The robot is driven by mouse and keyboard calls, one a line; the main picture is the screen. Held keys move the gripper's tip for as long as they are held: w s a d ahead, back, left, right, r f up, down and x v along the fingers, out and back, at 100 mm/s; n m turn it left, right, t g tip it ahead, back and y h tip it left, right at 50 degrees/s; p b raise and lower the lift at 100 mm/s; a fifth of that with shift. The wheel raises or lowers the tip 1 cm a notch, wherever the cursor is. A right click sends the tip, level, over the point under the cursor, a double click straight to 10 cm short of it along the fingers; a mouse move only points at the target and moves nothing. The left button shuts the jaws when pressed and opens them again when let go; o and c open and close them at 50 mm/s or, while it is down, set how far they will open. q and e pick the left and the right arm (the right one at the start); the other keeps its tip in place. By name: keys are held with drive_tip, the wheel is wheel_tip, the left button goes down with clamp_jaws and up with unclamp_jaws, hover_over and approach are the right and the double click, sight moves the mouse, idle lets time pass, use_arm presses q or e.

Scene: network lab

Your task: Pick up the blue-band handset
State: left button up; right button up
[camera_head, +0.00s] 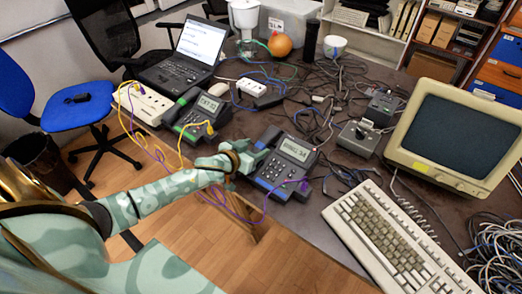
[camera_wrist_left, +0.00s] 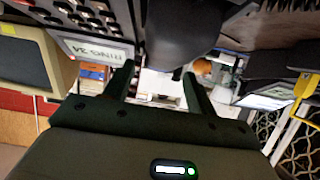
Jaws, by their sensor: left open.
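The central desk phone (camera_head: 288,170) has a dark body, a keypad with bluish trim and a small label. Its dark handset (camera_head: 268,138) lies along the phone's left side, partly hidden by my left gripper (camera_head: 246,156). In the left wrist view the dark handset (camera_wrist_left: 182,32) is just beyond the fingers of my open left gripper (camera_wrist_left: 160,82), and the gap between them is empty. The phone's keypad and label (camera_wrist_left: 98,50) show at upper left there. I cannot make out the handset's band clearly. My right gripper is not in view.
A second phone (camera_head: 197,117) with green trim stands to the left, with yellow and purple cables near my arm. A beige keyboard (camera_head: 395,235) and monitor (camera_head: 455,135) are on the right. Loose cables (camera_head: 335,85) clutter the desk behind. The laptop (camera_head: 185,62) is at back left.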

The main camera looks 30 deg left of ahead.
use_arm(q)
drive_tip(key=shift+x, duration=1.2)
drive_tip(key=shift+s, duration=0.1)
drive_tip(key=shift+c, duration=0.6)
drive_tip(key=c, duration=1)
drive_tip(key=shift+c, duration=0.2)
